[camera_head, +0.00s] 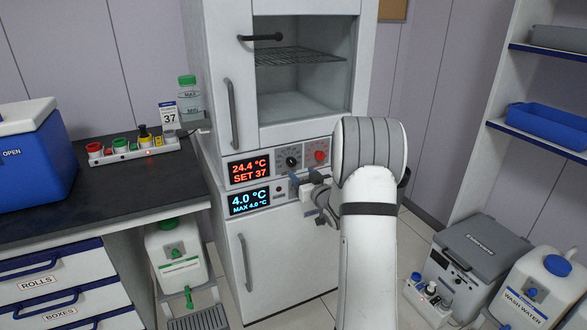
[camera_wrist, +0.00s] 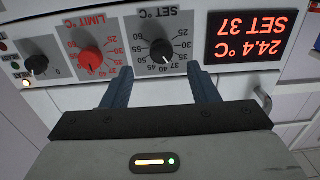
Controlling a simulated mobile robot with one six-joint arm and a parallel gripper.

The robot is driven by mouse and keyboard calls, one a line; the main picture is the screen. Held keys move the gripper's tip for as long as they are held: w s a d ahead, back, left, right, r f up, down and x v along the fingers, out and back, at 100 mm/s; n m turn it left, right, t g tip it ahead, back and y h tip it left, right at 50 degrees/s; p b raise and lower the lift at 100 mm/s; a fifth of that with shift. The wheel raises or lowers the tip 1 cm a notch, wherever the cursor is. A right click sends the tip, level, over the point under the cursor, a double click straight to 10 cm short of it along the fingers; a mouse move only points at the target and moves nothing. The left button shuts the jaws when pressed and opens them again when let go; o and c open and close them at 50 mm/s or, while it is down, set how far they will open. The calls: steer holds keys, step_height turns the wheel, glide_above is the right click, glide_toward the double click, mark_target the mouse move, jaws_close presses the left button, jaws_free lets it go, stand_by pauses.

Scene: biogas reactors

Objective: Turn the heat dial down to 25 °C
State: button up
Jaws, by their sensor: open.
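The black heat dial, marked SET °C, sits on the cabinet's control panel in the head view (camera_head: 292,161) and upside down in the wrist view (camera_wrist: 162,51). Its pale pointer mark is near 37. The red display (camera_wrist: 251,36) reads 24.4 °C and SET 37; it also shows in the head view (camera_head: 248,170). My gripper (camera_wrist: 160,84) is open, its two blue fingers apart and empty, with the dial between and just beyond their tips. In the head view my gripper (camera_head: 304,179) is just below the dial, partly hidden by my arm.
A red LIMIT °C dial (camera_wrist: 91,60) is close beside the black one, and a smaller black knob (camera_wrist: 36,65) lies beyond it. A blue display (camera_head: 249,201) reads 4.0 °C. A sign (camera_head: 169,115) showing 37 stands on the dark counter (camera_head: 110,185).

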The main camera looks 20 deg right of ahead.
mark_target(293, 164)
steer(key=w, duration=0.7)
steer(key=shift+w+a, duration=0.1)
steer(key=shift+a, duration=0.1)
steer(key=shift+c, duration=0.2)
steer(key=c, duration=0.9)
steer(key=shift+d+r, duration=0.1)
steer(key=shift+d, duration=0.05)
steer(key=shift+c, duration=0.2)
